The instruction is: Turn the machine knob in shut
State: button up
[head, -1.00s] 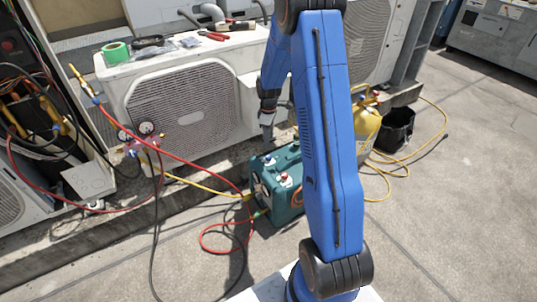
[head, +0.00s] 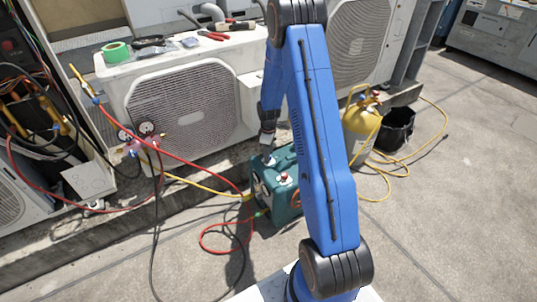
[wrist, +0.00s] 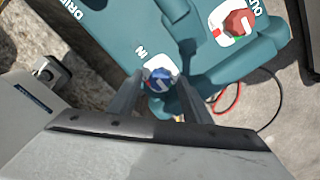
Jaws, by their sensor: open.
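The teal recovery machine (head: 284,205) stands on the rooftop floor, partly hidden by my arm in the head view. In the wrist view its top (wrist: 110,32) shows the blue knob (wrist: 159,79) marked IN, with a white mark on it. A red knob (wrist: 238,23) marked OUT sits to the upper right. My gripper (wrist: 157,82) is open, with one finger on each side of the blue knob. I cannot tell whether the fingers touch it. In the head view my gripper (head: 267,139) is over the machine's back left top, and the blue knob is hard to make out there.
A yellow cylinder (head: 357,135) and a black bucket (head: 398,130) stand right of the machine. Red and yellow hoses (head: 205,189) run left to a gauge manifold (head: 143,141). A condenser unit (head: 183,105) with tools on top is behind. The right floor is mostly clear.

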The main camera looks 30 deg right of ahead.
jog(key=c, duration=1)
jog(key=shift+c, duration=0.2)
jog(key=shift+m, duration=0.4)
jog(key=m, duration=1.2)
jog(key=shift+m, duration=2.2)
